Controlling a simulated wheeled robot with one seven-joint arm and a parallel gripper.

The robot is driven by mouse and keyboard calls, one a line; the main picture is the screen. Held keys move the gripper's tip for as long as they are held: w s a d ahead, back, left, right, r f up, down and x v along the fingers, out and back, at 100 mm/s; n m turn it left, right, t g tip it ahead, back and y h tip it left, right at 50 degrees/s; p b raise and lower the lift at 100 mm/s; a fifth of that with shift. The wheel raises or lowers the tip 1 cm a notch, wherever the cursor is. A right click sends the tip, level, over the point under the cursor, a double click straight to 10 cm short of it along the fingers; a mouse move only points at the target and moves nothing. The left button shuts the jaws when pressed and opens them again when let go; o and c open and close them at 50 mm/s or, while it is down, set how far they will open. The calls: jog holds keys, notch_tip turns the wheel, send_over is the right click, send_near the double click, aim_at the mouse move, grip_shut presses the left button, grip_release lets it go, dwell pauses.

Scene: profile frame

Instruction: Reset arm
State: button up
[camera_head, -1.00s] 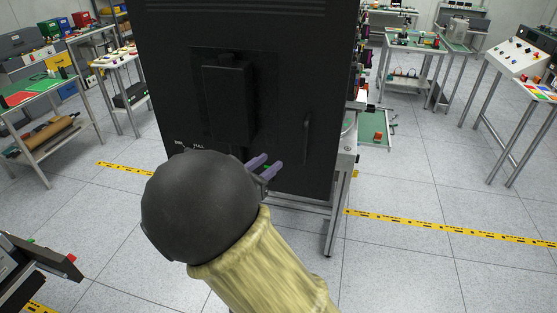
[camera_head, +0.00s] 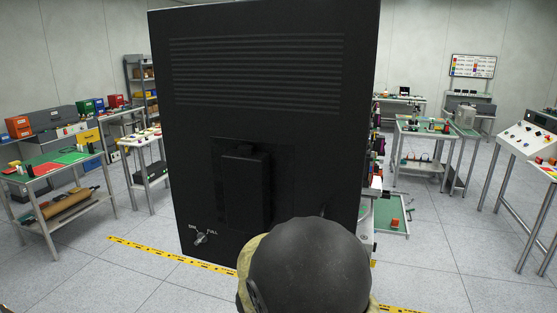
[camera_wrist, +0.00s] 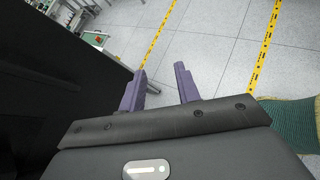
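My gripper (camera_wrist: 162,87) shows in the wrist view with its two purple fingers apart and nothing between them. The floor lies beyond the fingertips. In the head view my arm's dark rounded link covers the lower middle, and the gripper's fingers are hidden. A tall black cabinet (camera_head: 270,130) stands right in front of me, with vent slots near its top and a raised box on its face. A small silver knob (camera_head: 201,238) sits at its lower left, below the printed labels. The cabinet's handle is mostly hidden behind my arm.
Yellow floor tape (camera_head: 150,250) runs across the tiles. A table with green and red mats (camera_head: 50,165) stands at left. A white sloped panel (camera_head: 527,139) on a stand is at right. Open floor (camera_head: 450,240) lies to the right of the cabinet.

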jog(key=s+d+f+m+g+y, duration=0.1)
jog(key=s+m+y, duration=0.4)
jog(key=m, duration=0.5)
jog(key=s+d+f+m+g+y, duration=0.1)
jog(key=s+m+y, duration=0.4)
jog(key=m, duration=0.5)
notch_tip(320, 180, down, 2)
jog(key=shift+s+d+f+y, duration=0.1)
jog(key=shift+s+d+y, duration=0.2)
jog(key=shift+s+d, duration=0.5)
jog(key=shift+s+a, duration=0.1)
jog(key=shift+a, duration=0.05)
